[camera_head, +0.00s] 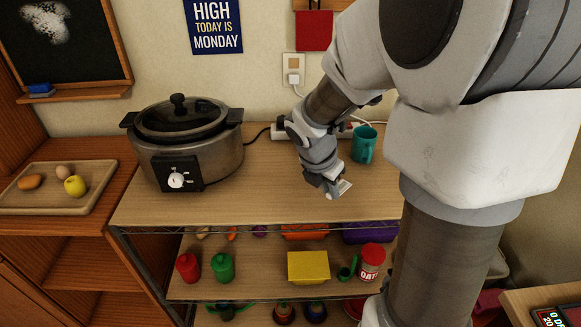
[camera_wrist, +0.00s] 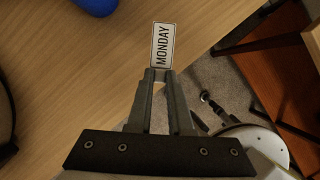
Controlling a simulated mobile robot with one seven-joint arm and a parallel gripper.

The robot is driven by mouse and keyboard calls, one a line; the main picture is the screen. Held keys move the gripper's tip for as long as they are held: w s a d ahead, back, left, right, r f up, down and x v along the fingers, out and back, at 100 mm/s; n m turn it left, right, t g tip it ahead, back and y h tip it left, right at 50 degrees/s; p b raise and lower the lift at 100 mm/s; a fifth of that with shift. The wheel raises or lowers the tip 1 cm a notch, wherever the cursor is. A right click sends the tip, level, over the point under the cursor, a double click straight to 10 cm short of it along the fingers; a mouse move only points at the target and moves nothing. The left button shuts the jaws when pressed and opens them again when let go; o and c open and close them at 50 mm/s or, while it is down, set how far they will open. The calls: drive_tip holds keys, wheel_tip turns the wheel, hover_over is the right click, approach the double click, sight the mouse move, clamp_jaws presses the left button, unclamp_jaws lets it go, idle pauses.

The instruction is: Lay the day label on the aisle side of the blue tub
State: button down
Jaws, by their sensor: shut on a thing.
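The day label, a small white card reading MONDAY (camera_wrist: 163,42), is held at the tips of my gripper (camera_wrist: 162,75). In the head view the label (camera_head: 342,188) is small and tilted, and my gripper (camera_head: 329,184) holds it above the wooden counter. A bright blue rounded thing (camera_wrist: 97,4) is cut by the top edge of the wrist view. It may be the blue tub, but too little shows to be sure. No blue tub is visible on the counter in the head view, where my arm hides the right part.
A slow cooker (camera_head: 188,139) stands on the counter (camera_head: 265,190) left of my gripper. A teal mug (camera_head: 364,144) and a power strip (camera_head: 283,131) are behind. Bottles, bins and a yellow box (camera_head: 308,267) fill the shelf below. The counter's front middle is clear.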

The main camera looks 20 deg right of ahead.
sight(321, 209)
drive_tip(key=shift+w+a+f, duration=0.7)
drive_tip(key=shift+a+f, duration=0.1)
drive_tip(key=shift+a, duration=0.1)
drive_tip(key=shift+f+b, duration=1)
drive_tip(key=shift+f, duration=0.8)
drive_tip(key=shift+f, duration=0.2)
drive_tip(key=c, duration=0.8)
unclamp_jaws()
drive_tip(key=shift+c, duration=0.2)
